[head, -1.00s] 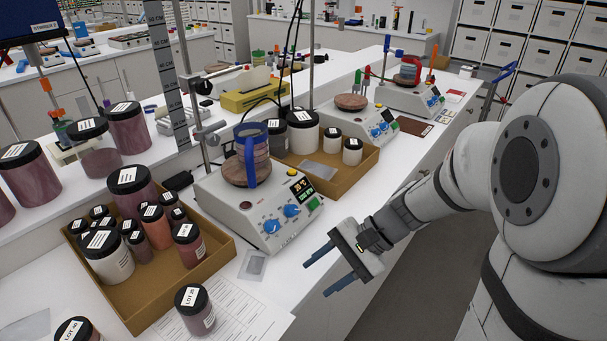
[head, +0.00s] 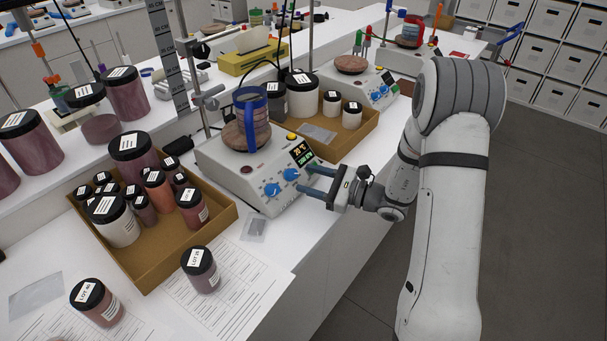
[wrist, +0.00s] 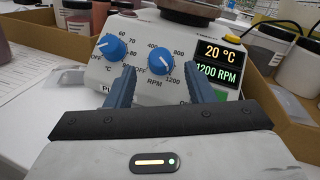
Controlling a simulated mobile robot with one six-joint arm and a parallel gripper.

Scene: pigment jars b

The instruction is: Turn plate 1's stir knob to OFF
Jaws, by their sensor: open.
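The nearest hotplate (head: 238,182) has a white body, two blue knobs and a lit display; its label is partly hidden in the wrist view. The stir knob (wrist: 160,62), marked RPM, is the right-hand one; it also shows in the head view (head: 291,174). The display (wrist: 219,63) reads 20 °C and 1200 RPM. The other knob (wrist: 112,47), marked °C, is to its left. My gripper (head: 305,181) is open in front of the panel. In the wrist view its fingers (wrist: 157,82) point at the panel, one on each side of the stir knob and apart from it.
A blue-banded beaker (head: 252,117) stands on the hotplate's round top. A cardboard tray of jars (head: 158,270) is at left, and another tray (head: 343,143) is behind at right. Loose jars (head: 200,268) stand near the front edge. The aisle at right is clear.

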